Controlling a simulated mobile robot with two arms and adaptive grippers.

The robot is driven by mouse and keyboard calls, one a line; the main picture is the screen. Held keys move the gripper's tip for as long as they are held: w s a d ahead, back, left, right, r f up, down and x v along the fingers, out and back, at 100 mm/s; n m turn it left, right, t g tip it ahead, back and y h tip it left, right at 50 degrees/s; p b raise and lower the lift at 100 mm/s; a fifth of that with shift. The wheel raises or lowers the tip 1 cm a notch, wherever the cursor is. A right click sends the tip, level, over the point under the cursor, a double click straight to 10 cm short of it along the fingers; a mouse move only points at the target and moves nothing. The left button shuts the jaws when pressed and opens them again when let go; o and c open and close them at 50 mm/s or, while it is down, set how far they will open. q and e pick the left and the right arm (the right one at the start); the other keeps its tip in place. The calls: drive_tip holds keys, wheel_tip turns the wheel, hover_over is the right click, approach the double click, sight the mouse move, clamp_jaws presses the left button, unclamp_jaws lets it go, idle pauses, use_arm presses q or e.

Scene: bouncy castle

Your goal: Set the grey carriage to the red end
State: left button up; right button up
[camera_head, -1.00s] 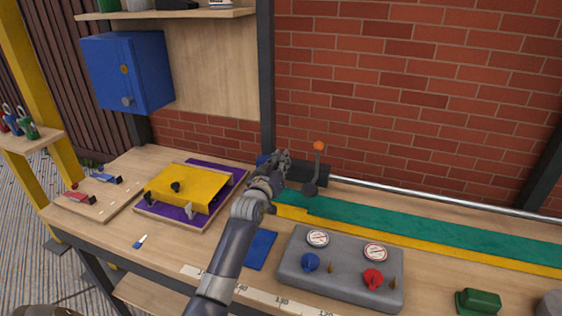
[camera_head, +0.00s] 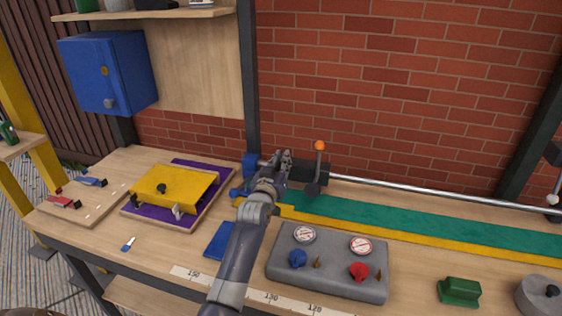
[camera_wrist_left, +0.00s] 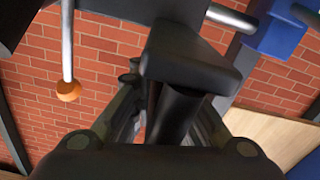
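The grey carriage (camera_head: 314,171), a dark block with an upright lever and orange knob (camera_head: 320,146), sits on the pale rail (camera_head: 420,189) near its blue end (camera_head: 250,165). The red end is not in view. My left gripper (camera_head: 284,160) is at the carriage's left part. In the left wrist view, its fingers (camera_wrist_left: 165,110) lie on both sides of a dark handle (camera_wrist_left: 182,102) and appear shut on it; the contact is partly hidden. The orange knob (camera_wrist_left: 68,91) hangs at left in that view. My right gripper is not in view.
The rail right of the carriage looks clear up to a dark bracket (camera_head: 555,155) at the picture's edge. A grey panel (camera_head: 330,275) with knobs and gauges, a green block (camera_head: 460,291) and a yellow box (camera_head: 172,188) stand on the bench.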

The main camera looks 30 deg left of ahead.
use_arm(q)
drive_tip(key=shift+o, duration=0.2)
drive_tip(key=shift+d, duration=0.1)
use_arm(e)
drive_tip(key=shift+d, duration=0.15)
use_arm(q)
drive_tip(key=shift+a+f, duration=0.1)
drive_tip(key=shift+a, duration=0.1)
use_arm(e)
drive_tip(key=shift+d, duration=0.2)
use_arm(q)
drive_tip(key=v, duration=1.2)
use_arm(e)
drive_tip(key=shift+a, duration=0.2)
